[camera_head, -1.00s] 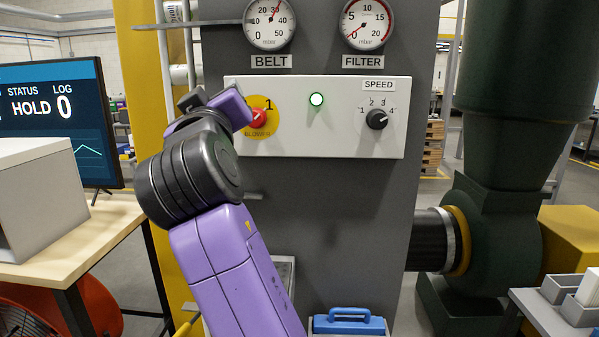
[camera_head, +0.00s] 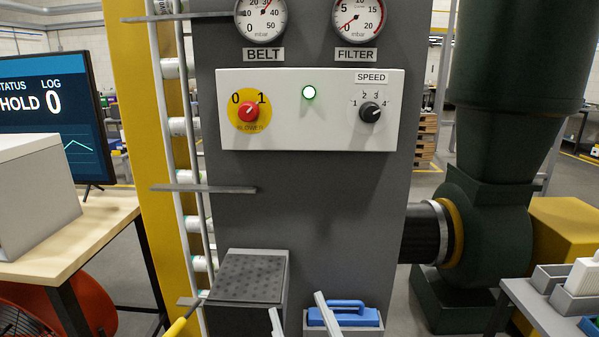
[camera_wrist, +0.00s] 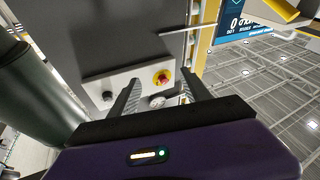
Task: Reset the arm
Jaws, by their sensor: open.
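My gripper (camera_head: 294,302) shows only as two grey fingertips at the bottom edge of the head view, in front of the lower part of the grey cabinet; the rest of my arm is out of that picture. In the wrist view my gripper (camera_wrist: 160,88) has its two fingers well apart with nothing between them. Beyond them the white control panel (camera_wrist: 135,85) appears turned around. In the head view the panel (camera_head: 290,135) is fully uncovered, with the red blower knob (camera_head: 249,112), a lit green lamp (camera_head: 309,93) and the black speed knob (camera_head: 370,112).
A grey bin with a perforated top (camera_head: 250,278) and a blue-handled box (camera_head: 345,315) stand low before the cabinet. A desk (camera_head: 95,232) with a monitor (camera_head: 52,120) is left. A dark green blower (camera_head: 490,235) and a side table (camera_head: 530,312) are right.

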